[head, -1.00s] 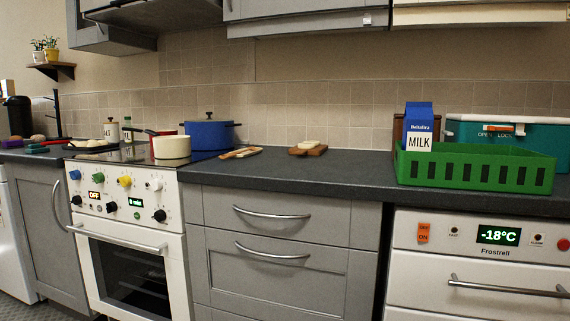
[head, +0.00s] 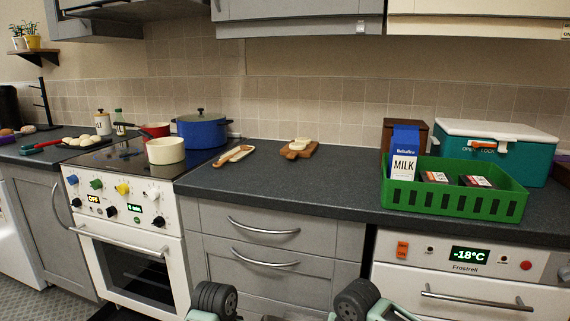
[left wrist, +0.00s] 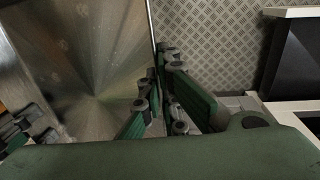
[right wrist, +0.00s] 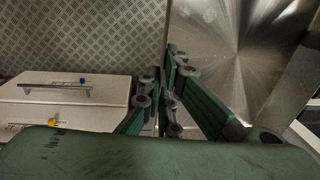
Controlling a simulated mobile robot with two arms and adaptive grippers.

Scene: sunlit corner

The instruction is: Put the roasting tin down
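The roasting tin is a shiny bare-metal sheet. It fills the left of the left wrist view (left wrist: 80,60) and the right of the right wrist view (right wrist: 225,50). My left gripper (left wrist: 157,95) has its fingers closed on either side of one edge of the tin. My right gripper (right wrist: 165,95) is closed on another edge in the same way. The tin is held over the patterned floor and does not show in the head view. Only parts of my arms show at the bottom there.
The dark worktop (head: 310,180) has a clear middle stretch. To its right stands a green crate (head: 455,202) with a milk carton (head: 403,155) and small boxes; a teal cool box (head: 525,153) is behind.

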